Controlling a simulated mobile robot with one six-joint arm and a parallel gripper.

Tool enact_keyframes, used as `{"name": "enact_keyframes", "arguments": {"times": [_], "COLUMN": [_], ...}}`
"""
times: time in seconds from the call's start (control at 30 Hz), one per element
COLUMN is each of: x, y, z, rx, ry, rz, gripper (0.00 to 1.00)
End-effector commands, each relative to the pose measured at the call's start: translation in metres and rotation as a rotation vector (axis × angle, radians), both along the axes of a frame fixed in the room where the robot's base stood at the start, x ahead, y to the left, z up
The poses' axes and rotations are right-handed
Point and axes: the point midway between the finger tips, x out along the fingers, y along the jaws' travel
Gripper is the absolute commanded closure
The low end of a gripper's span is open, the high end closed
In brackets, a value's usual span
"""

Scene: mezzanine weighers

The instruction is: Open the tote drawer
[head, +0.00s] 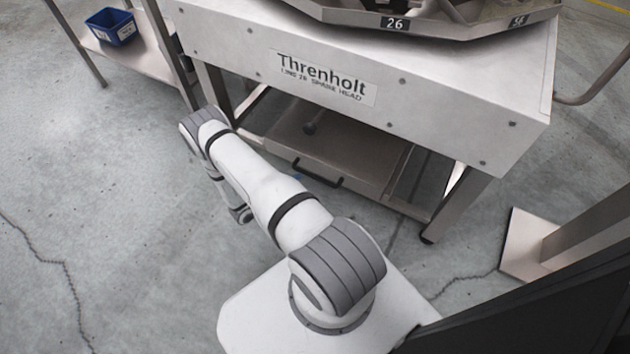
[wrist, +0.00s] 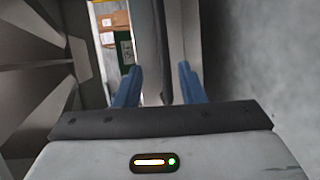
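The tote drawer (head: 362,189) is a low steel drawer under the Threnholt machine in the head view. Its dark bar handle (head: 317,175) is on the front, near the middle of the picture. I cannot tell how far the drawer stands out. My arm reaches to the left of the handle, and its end is mostly hidden behind my own links in the head view. In the wrist view my gripper (wrist: 160,67) has two blue fingers spread apart. A grey upright strip shows in line with the gap; I cannot tell whether it lies between the fingers.
The steel machine body (head: 430,95) overhangs the drawer, with legs on both sides. A side table (head: 140,55) with a blue bin (head: 111,27) stands at upper left. Boxes (wrist: 115,22) show in the wrist view. Concrete floor at left is clear.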

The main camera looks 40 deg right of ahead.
Motion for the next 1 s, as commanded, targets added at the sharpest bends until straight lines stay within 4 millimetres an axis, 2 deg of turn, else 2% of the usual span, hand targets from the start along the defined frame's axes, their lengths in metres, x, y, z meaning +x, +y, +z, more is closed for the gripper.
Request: {"name": "enact_keyframes", "arguments": {"times": [0.03,0.17,0.6,0.77,1.0], "x": [-0.006,-0.012,-0.012,-0.012,-0.012], "y": [-0.001,-0.009,-0.07,-0.078,-0.079], "z": [-0.006,-0.01,-0.021,-0.021,-0.021], "rx": [-0.017,-0.034,-0.031,-0.031,-0.031], "ry": [0.017,0.035,0.032,0.031,0.032], "rz": [-0.007,-0.016,-0.016,-0.014,-0.013], "gripper": [0.64,0.64,0.64,0.64,0.64]}}
